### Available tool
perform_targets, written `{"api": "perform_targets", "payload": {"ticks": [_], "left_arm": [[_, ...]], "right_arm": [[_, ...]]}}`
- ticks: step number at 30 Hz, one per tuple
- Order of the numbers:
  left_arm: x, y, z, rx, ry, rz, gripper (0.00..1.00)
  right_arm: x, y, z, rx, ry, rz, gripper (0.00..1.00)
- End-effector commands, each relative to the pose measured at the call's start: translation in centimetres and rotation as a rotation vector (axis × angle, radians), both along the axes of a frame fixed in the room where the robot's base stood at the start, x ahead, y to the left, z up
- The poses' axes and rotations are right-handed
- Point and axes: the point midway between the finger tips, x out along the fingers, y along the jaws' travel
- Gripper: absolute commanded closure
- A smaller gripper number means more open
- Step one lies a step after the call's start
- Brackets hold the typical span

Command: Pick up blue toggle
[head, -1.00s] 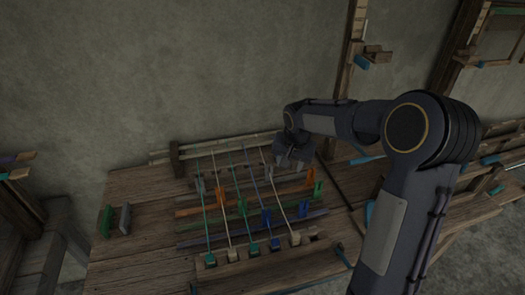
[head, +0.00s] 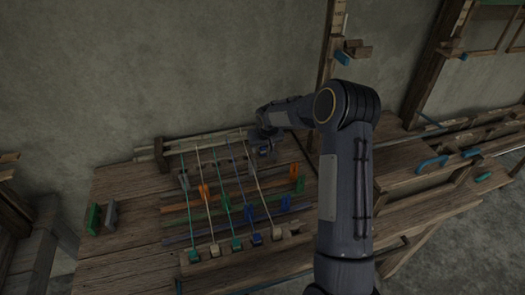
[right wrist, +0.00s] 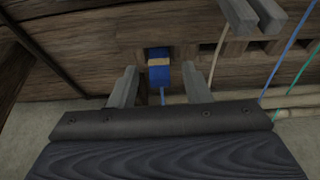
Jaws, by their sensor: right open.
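A blue toggle (right wrist: 160,72) with a pale tan band sits in a slot of the wooden beam in the right wrist view. A blue cord runs from it towards my gripper. My right gripper (right wrist: 160,88) is open, with one grey finger on each side of the toggle's line; I cannot tell whether either finger touches it. In the head view my right gripper (head: 264,145) is at the back right of the loom, by the back rail, and hides that toggle. Other blue pieces (head: 285,203) show on the loom's bars. My left gripper is not in view.
Taut cords (head: 230,190) cross the loom, with orange, green and grey pieces on its bars. Green and grey pieces (head: 93,219) stand on the table at the left. In the wrist view, two grey pieces (right wrist: 254,16) are near the beam. A wooden post rises behind.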

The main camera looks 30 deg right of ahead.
Motion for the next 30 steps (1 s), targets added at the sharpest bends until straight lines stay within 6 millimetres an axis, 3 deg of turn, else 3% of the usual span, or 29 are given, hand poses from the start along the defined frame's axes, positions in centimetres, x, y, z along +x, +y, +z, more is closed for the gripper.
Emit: {"api": "perform_targets", "payload": {"ticks": [8,18,30], "left_arm": [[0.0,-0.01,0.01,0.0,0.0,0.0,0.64],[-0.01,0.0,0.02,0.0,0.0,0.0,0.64],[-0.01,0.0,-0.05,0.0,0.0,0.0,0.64]], "right_arm": [[0.12,-0.04,-0.3,0.0,-0.001,0.0,0.58],[0.09,-0.02,-0.26,0.0,-0.001,0.0,1.0],[0.15,-0.05,0.44,-0.001,-0.002,0.0,1.0]]}}
